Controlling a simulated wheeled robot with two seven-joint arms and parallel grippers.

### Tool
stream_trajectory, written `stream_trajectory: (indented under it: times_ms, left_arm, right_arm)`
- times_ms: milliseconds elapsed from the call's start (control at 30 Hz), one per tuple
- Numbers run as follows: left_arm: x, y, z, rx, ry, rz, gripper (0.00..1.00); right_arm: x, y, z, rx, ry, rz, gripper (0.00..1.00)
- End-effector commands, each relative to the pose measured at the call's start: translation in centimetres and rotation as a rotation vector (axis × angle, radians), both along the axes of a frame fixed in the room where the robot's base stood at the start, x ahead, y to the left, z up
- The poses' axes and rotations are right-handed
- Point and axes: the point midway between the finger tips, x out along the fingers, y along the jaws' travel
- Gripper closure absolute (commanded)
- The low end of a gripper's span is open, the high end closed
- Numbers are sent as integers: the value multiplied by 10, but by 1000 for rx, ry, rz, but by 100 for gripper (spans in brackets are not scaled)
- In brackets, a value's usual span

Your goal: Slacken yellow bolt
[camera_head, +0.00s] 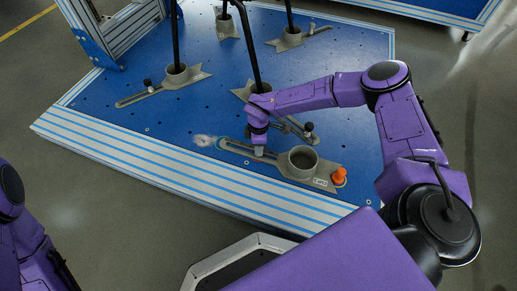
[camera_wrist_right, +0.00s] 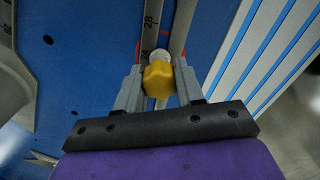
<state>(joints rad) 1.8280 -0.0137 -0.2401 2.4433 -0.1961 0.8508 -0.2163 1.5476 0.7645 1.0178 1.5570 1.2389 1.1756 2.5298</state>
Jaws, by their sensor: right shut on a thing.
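The yellow bolt (camera_wrist_right: 158,80) sits on the slotted, ruled arm of a grey fixture in the right wrist view. My right gripper (camera_head: 258,148) points down over this slotted arm (camera_head: 236,149) in the head view and hides the bolt there. In the right wrist view, the two grey fingers of the right gripper (camera_wrist_right: 160,92) are shut on the bolt's yellow head, one on each side. The fixture has an empty round socket (camera_head: 303,161) and an orange knob (camera_head: 339,176) at its right end. My left gripper is out of view.
The fixture lies on a blue perforated platform (camera_head: 165,125) with a striped edge (camera_head: 140,160). Similar fixtures with upright black poles stand behind, one close beyond my right gripper (camera_head: 240,92). Another small clamp bolt (camera_head: 308,130) stands just right of the gripper.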

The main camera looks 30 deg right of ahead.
Motion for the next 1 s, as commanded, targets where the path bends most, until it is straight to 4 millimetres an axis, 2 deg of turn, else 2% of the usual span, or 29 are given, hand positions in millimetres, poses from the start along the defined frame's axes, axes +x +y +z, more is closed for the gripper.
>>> stream_trajectory:
  times_ms: [200,500,700,767,1000]
  left_arm:
    - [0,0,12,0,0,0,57]
    - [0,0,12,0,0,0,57]
    - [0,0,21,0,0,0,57]
    - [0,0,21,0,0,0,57]
    - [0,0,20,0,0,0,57]
  right_arm:
    - [0,0,2,-1,-1,301,94]
    - [0,0,1,-1,-1,352,94]
    - [0,0,2,-1,-1,639,94]
    - [0,0,1,-1,-1,682,94]
    - [0,-1,0,-1,-2,696,94]
